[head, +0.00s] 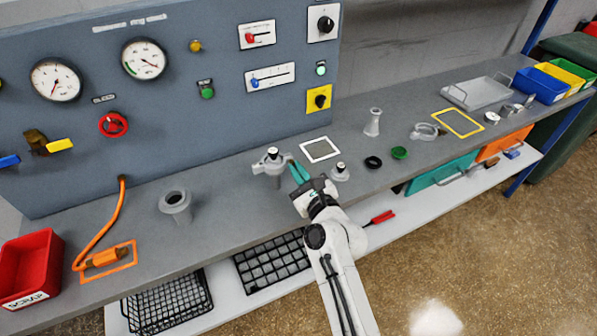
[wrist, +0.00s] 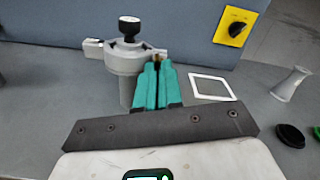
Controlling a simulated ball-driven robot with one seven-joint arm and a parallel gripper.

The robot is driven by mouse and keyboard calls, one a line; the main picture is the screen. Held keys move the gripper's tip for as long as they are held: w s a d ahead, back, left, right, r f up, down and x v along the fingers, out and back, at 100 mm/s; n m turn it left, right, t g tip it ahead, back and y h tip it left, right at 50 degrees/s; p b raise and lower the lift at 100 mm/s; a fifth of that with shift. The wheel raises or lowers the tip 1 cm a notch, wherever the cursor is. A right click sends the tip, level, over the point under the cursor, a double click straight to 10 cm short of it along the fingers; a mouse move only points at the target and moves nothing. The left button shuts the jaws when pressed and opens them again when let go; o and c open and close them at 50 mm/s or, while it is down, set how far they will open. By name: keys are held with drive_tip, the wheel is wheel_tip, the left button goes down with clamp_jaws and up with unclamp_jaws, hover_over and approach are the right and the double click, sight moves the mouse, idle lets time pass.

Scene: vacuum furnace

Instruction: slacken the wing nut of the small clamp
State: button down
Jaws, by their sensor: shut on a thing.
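A grey fitting (wrist: 124,62) with a black knob on top stands upright on the bench; it also shows in the head view (head: 270,165). The small clamp sits around its upper part, with a light lug (wrist: 93,44) sticking out on the left. My gripper (wrist: 158,66) has teal fingers, closed together at the fitting's right side. Their tips are shut on the wing nut (wrist: 160,54), a small brownish piece mostly hidden between them. In the head view my gripper (head: 298,172) reaches the fitting from the front right.
A black ring (head: 373,162), a green cap (head: 399,153) and a loose ring clamp (head: 427,131) lie farther right. The control panel (head: 170,100) rises behind. A grey flanged pipe piece (head: 175,205) stands left.

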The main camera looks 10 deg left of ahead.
drive_tip(key=n, duration=0.4)
drive_tip(key=shift+b, duration=0.35)
drive_tip(key=n+b, duration=0.1)
drive_tip(key=n, duration=0.3)
drive_tip(key=shift+f+n, duration=0.1)
drive_tip(key=shift+n, duration=0.2)
drive_tip(key=n+b, duration=0.2)
drive_tip(key=n, duration=0.3)
drive_tip(key=shift+n, duration=0.3)
drive_tip(key=c, duration=1.5)
unclamp_jaws()
drive_tip(key=shift+c, duration=0.2)
drive_tip(key=v, duration=1.1)
drive_tip(key=shift+b, duration=0.35)
